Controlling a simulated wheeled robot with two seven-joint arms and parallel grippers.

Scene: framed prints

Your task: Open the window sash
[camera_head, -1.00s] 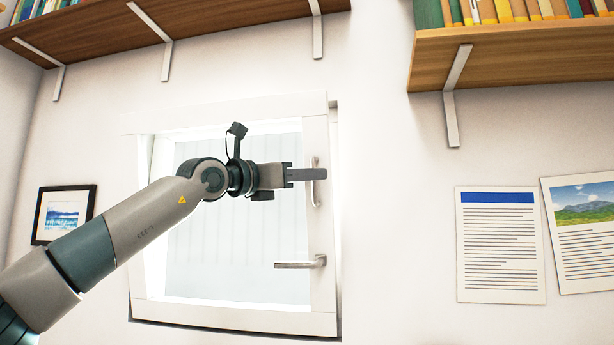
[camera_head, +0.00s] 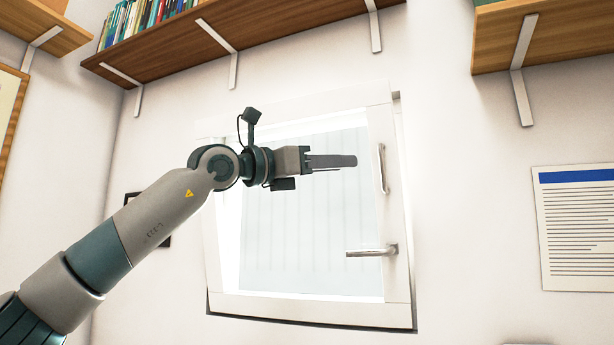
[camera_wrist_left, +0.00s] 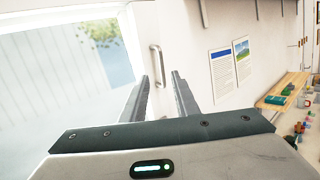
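The white window sash (camera_head: 398,240) is in the middle of the head view, with bright glass (camera_head: 305,225). A dark strip shows along its bottom and right edges; I cannot tell how far it stands from its frame. A vertical bar handle (camera_head: 383,168) is on its right side, with a horizontal lever handle (camera_head: 372,251) below. My left gripper (camera_head: 355,161) is in front of the glass, just left of the bar handle. In the left wrist view its fingers (camera_wrist_left: 160,82) are apart, and the bar handle (camera_wrist_left: 156,65) shows beyond them, not gripped. My right gripper is out of view.
A shelf with books (camera_head: 200,42) hangs above the window, and another shelf (camera_head: 545,42) is at upper right. A printed sheet (camera_head: 580,225) is on the right wall. A wooden bench (camera_wrist_left: 284,90) with small items shows in the left wrist view.

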